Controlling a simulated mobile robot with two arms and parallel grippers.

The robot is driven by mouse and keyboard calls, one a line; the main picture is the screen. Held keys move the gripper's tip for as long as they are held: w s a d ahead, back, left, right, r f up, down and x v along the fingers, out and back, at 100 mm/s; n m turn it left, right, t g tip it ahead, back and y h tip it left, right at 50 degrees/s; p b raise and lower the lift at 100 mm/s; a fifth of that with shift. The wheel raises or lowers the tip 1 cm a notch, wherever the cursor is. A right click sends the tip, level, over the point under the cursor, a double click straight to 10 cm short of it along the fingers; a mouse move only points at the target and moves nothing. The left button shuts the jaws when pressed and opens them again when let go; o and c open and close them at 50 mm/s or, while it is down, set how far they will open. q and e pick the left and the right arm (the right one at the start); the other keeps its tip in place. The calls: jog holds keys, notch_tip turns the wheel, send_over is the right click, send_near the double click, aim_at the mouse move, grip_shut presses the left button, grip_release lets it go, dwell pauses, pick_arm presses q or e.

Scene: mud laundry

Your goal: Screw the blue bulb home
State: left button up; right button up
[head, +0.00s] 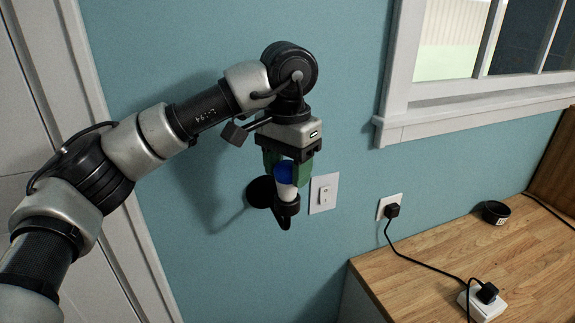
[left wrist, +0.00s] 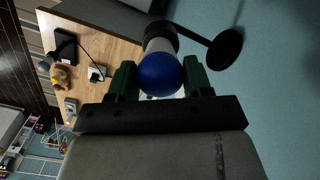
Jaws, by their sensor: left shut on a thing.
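The blue bulb (head: 284,174) has a blue globe and a white lower body. It stands upright in a black wall-mounted socket (head: 286,210) on the teal wall. My left gripper (head: 287,168) points down from above, with its green fingers on either side of the bulb, shut on it. In the left wrist view the blue globe (left wrist: 160,74) sits between the green fingers, and the black socket with its round wall plate (left wrist: 225,48) lies beyond. The bulb's base is hidden inside the socket. My right gripper is not in view.
A light switch (head: 323,193) is on the wall just right of the socket. A wooden counter (head: 420,262) at lower right carries a white power strip (head: 483,303), a black cable and a small black round object (head: 496,212). A window sill (head: 470,121) juts out above.

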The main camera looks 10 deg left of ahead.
pick_arm(q)
jog(key=shift+m, duration=0.9)
grip_shut()
jog(key=shift+m, duration=0.7)
jog(key=o, duration=1.2)
grip_release()
jog(key=c, duration=0.3)
jog(key=shift+c, duration=0.2)
